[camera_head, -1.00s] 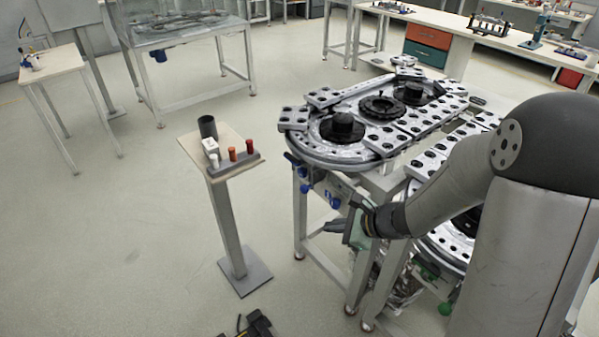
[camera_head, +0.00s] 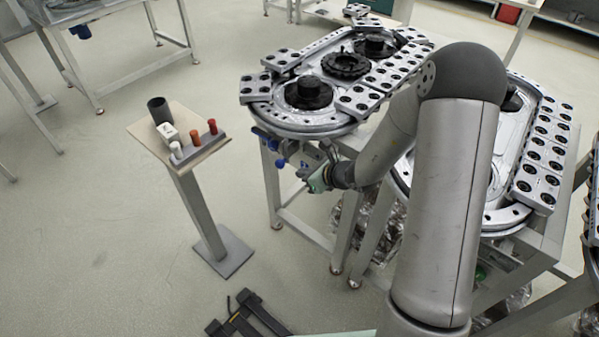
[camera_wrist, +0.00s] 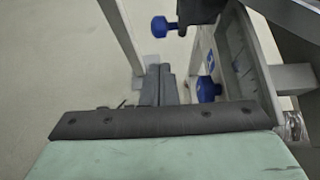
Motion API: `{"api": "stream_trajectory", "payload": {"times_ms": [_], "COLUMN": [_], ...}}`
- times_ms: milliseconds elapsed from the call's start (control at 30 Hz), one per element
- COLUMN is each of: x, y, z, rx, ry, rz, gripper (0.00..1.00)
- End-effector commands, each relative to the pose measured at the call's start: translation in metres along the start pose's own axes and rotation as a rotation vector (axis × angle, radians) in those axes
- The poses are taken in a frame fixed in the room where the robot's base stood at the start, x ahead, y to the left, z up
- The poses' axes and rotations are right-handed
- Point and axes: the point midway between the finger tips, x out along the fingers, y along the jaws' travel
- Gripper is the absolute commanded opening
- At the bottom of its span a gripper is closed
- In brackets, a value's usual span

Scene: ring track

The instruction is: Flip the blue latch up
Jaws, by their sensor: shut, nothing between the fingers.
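Several blue parts sit under the near left edge of the ring track table. In the head view one blue part (camera_head: 265,135) is at the corner and a blue knob (camera_head: 280,162) is below it. The wrist view shows a blue knob (camera_wrist: 160,27) at the top and another blue knob (camera_wrist: 207,88) beside a grey metal box. I cannot tell which of these is the latch. My gripper (camera_head: 312,180) is just below and right of the blue parts. In the wrist view its dark fingers (camera_wrist: 159,74) are together and empty, apart from both knobs.
The ring track (camera_head: 300,120) with black hubs lies above the blue parts. A small pedestal table (camera_head: 185,165) with a black cup and coloured pegs stands to the left. A table leg (camera_wrist: 122,35) runs close left of the fingers. Floor between pedestal and track is clear.

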Motion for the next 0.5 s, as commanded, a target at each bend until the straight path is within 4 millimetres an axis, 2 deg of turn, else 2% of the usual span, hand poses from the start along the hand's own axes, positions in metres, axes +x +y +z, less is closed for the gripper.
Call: {"api": "stream_trajectory", "payload": {"times_ms": [300,500], "x": [0.058,0.078], "y": [0.002,0.002], "z": [0.0,0.0], "rx": [-0.001,-0.001], "ry": [0.001,0.0], "rz": [0.004,0.003], "gripper": [0.0,0.0]}}
